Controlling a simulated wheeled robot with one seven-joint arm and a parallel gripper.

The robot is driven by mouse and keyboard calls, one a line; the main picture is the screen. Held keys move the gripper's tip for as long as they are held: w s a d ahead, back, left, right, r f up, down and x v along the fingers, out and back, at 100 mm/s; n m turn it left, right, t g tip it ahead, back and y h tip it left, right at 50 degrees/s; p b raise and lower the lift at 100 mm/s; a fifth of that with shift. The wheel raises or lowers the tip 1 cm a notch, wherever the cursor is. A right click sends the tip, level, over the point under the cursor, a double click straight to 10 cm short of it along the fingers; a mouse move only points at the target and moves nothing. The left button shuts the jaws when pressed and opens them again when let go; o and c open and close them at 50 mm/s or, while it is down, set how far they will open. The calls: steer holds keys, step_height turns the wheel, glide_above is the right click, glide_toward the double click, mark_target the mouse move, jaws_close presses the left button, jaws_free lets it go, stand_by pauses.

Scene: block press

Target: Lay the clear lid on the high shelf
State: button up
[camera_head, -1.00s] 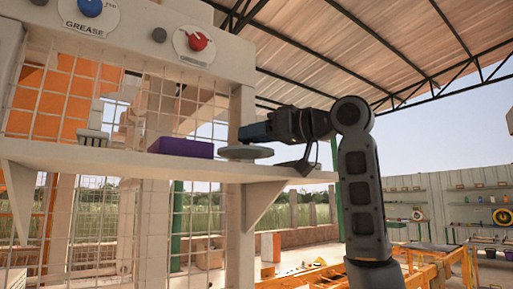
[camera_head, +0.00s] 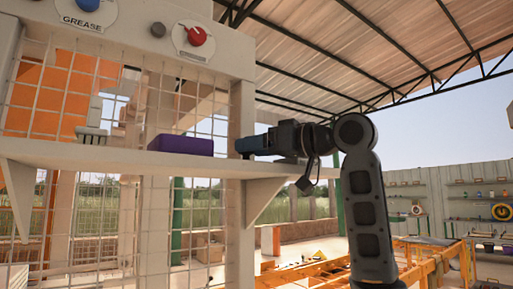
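The high shelf (camera_head: 110,157) is a long pale board on brackets, seen from slightly below its top. My gripper (camera_head: 243,146) is at the right part of this shelf, low and level, just over its front edge. The fingertips are too small and dark to tell whether they are open or shut. I cannot make out the clear lid now; it is hidden at the shelf's edge or behind my gripper.
A purple block (camera_head: 180,145) sits on the shelf close left of my gripper. A grey slotted item (camera_head: 91,135) stands further left. A wire grid and post back the shelf. Red (camera_head: 196,36) and blue knobs are above.

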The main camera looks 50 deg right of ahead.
steer(key=shift+r, duration=0.15)
steer(key=s+d+b, duration=0.1)
steer(key=s+b, duration=0.2)
steer(key=s, duration=0.9)
steer(key=shift+d, duration=0.15)
